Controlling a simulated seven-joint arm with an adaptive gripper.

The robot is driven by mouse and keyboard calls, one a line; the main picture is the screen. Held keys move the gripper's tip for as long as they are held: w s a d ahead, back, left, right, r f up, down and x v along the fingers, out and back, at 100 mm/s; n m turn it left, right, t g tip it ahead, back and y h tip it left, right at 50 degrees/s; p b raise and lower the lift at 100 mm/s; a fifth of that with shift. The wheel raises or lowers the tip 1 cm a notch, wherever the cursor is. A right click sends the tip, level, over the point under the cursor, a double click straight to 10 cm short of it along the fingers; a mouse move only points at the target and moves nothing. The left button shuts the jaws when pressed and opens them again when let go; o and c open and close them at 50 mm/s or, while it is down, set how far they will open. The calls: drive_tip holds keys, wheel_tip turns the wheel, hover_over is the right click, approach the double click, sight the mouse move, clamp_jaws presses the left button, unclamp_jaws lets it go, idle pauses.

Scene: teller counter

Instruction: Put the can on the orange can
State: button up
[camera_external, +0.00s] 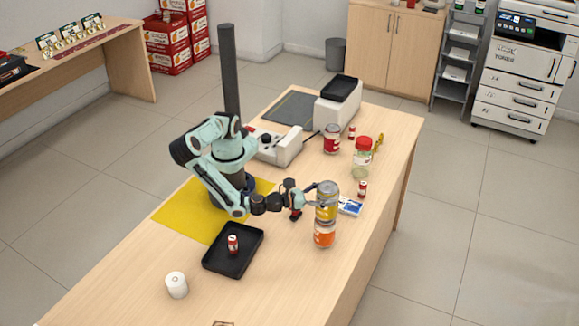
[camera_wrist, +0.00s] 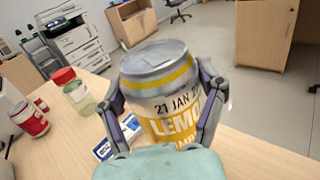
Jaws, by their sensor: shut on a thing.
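A yellow can with a silver top (camera_external: 327,196) is in my gripper (camera_external: 316,200). It also shows large in the wrist view (camera_wrist: 160,95), upright, with "LEMON" lettering and a finger on each side. The orange can (camera_external: 324,236) stands upright on the counter directly below the yellow can in the external view. The yellow can's bottom appears at the orange can's top; whether they touch I cannot tell. The orange can is hidden in the wrist view. My gripper in the wrist view (camera_wrist: 162,112) is shut around the yellow can.
A blue-and-white box (camera_external: 350,206), a small red can (camera_external: 362,188), a red-lidded jar (camera_external: 362,158) and a larger red can (camera_external: 332,139) stand behind. A black tray (camera_external: 213,263) and white roll (camera_external: 177,285) lie nearer. The front right counter is clear.

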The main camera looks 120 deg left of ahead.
drive_tip(key=o, duration=1.2)
drive_tip(key=shift+f, duration=0.1)
